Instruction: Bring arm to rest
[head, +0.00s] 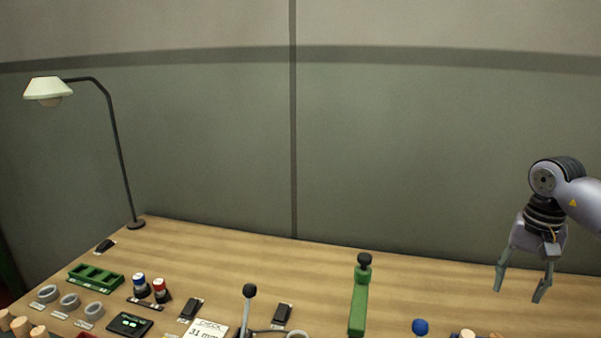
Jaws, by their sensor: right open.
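My right gripper (520,285) hangs at the right side of the head view, with its fingers pointing down. Its two fingers are spread apart and nothing is between them. It appears over the right part of the wooden table (240,262), clear of the objects there. My right arm comes in from the right edge. My left gripper is not in the head view. Cork stoppers (20,326) stand at the lower left corner, partly cut off by the frame.
A green stand (359,300) with a black knob rises mid-table. A black-knobbed lever (248,300), grey rings (69,301), a green tray (96,278) and a card reading 31 mm (207,330) lie leftward. A lamp (115,140) stands at the back left. The table's back right is clear.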

